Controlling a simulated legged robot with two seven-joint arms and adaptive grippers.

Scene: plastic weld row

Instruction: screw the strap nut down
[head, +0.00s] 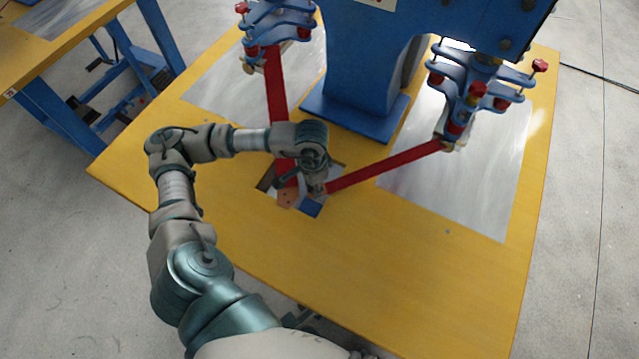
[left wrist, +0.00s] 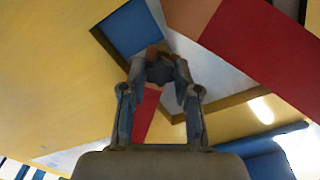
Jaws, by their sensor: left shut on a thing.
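My left gripper (head: 317,189) is low over the middle of the yellow table, where two red straps meet. In the left wrist view my left gripper (left wrist: 160,68) has its fingertips closed on a small brownish piece, seemingly the strap nut (left wrist: 154,50), mostly hidden between the fingers. One red strap (head: 276,95) runs down from the left clamp head and ends beside the gripper at a copper-coloured end (head: 287,198). The other red strap (head: 385,166) runs from the right clamp head to the gripper. I cannot tell how the nut sits on its thread. My right gripper is not in view.
A blue press column (head: 360,75) stands behind the gripper. Blue clamp heads with red knobs, left (head: 275,30) and right (head: 475,90), overhang grey metal sheets. A blue square (head: 311,207) lies by the gripper. The front of the yellow table (head: 380,270) is clear.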

